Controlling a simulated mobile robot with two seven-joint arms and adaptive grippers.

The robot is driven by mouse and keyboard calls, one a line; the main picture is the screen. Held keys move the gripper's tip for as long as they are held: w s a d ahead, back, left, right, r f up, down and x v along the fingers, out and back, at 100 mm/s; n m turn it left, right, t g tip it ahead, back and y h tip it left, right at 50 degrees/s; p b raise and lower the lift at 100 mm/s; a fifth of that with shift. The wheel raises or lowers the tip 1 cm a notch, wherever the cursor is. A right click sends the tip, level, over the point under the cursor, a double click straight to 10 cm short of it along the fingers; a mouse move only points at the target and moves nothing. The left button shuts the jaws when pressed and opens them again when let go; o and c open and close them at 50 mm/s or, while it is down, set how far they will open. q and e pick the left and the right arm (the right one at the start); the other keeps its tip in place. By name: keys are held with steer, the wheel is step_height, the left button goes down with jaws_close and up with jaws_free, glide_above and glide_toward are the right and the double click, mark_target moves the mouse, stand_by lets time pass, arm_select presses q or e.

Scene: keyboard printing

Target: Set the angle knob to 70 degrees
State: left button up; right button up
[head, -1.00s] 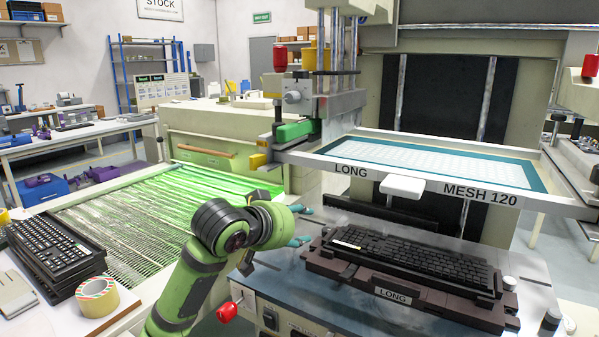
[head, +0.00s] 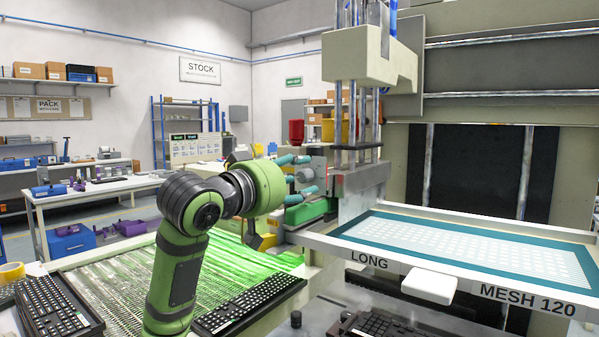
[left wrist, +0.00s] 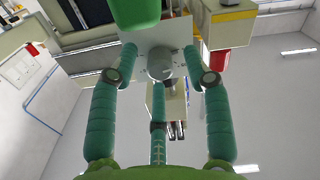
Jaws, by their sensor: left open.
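The angle knob (head: 304,174) is a small grey round knob on a grey metal block at the left side of the screen frame. It also shows in the left wrist view (left wrist: 160,63), in front of a pale plate. My left gripper (head: 303,176) is open, with its teal fingers around the knob, above and below it in the head view. In the left wrist view the fingertips (left wrist: 160,50) stand on both sides of the knob, with visible gaps. Any angle marking is too small to read. My right gripper is not in view.
The screen frame (head: 395,268) extends right. A green-lit belt (head: 110,280) with a black keyboard (head: 250,304) lies below my arm. Another keyboard (head: 55,305) is at left.

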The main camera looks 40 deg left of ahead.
arm_select(q)
steer(key=shift+w, duration=0.3)
jaws_close()
steer(key=m, duration=0.4)
steer(key=shift+m, duration=0.3)
steer(key=m, duration=0.5)
steer(key=shift+m, duration=0.3)
steer(key=m, duration=0.4)
steer(key=shift+m, duration=0.3)
steer(key=m, duration=0.4)
steer(key=shift+m+b, duration=0.35)
steer(key=shift+m, duration=0.05)
steer(key=shift+r, duration=0.1)
